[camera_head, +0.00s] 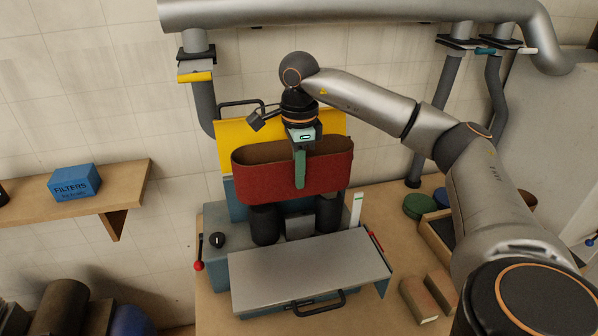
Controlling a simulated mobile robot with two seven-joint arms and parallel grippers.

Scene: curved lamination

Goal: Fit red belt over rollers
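The red belt (262,180) is a wide upright loop, red outside and brown inside, in the middle of the head view. My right gripper (300,170) comes down from above at the belt's near wall. One green finger lies over the outer face; the other is hidden, and the gripper appears shut on the belt. Two dark upright rollers, the left one (264,226) and the right one (328,214), show under the belt on the sander. The belt hides their tops, so I cannot tell whether it is around them or above them. My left gripper is out of view.
A yellow lid (231,136) stands raised behind the belt. A grey table plate (310,272) with a black handle lies in front of the rollers. A red-knobbed lever (199,240) stands at left. Wood blocks (419,300) and a green disc (419,206) lie at right.

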